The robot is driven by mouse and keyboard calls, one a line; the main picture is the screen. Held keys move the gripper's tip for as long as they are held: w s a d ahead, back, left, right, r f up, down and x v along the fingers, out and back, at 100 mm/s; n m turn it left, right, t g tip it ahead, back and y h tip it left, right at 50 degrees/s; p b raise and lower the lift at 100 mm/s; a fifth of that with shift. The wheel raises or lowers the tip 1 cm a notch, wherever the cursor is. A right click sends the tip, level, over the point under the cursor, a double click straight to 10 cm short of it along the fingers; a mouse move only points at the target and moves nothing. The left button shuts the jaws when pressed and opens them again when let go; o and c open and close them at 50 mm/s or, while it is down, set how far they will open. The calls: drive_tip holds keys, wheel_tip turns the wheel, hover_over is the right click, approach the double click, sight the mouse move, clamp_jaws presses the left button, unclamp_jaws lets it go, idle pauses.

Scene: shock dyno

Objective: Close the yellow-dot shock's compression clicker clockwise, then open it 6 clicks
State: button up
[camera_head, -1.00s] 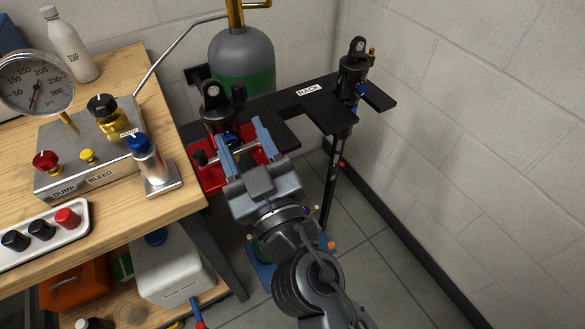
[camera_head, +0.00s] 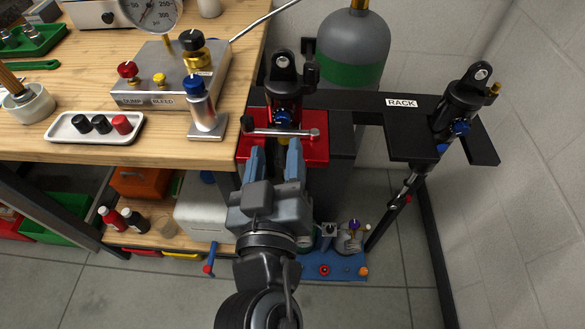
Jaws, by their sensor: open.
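One black shock (camera_head: 285,80) stands upright at the red vise (camera_head: 319,150), with a blue knob (camera_head: 283,117) low on its body. A second black shock (camera_head: 465,97) hangs tilted in the rack at the right, with its own blue knob (camera_head: 460,127). I cannot make out a yellow dot on either, so I cannot tell which is the yellow-dot shock. My gripper (camera_head: 274,148) is open and empty-looking, its two blue fingers pointing at the vise just in front of the first shock. A yellowish part shows between the fingers. Whether the fingers touch anything is unclear.
The vise's silver handle bar (camera_head: 270,132) crosses in front of the shock. The wooden bench (camera_head: 60,143) at left holds a valve block (camera_head: 150,88) and a tray of knobs (camera_head: 60,130). A gas cylinder (camera_head: 352,50) stands behind the black rack (camera_head: 370,103). Open floor lies at lower right.

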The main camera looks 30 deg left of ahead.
sight(282, 122)
drive_tip(key=x, duration=0.5)
drive_tip(key=shift+w+d+p, duration=0.1)
drive_tip(key=shift+w+p, duration=0.25)
drive_tip(key=shift+p, duration=0.05)
drive_tip(key=m, duration=0.6)
drive_tip(key=shift+s+m, duration=0.2)
drive_tip(key=shift+m, duration=0.1)
drive_tip(key=b+v, duration=0.1)
drive_tip(key=v, duration=0.6)
drive_tip(key=shift+s+d, duration=0.2)
drive_tip(key=shift+s, duration=0.1)
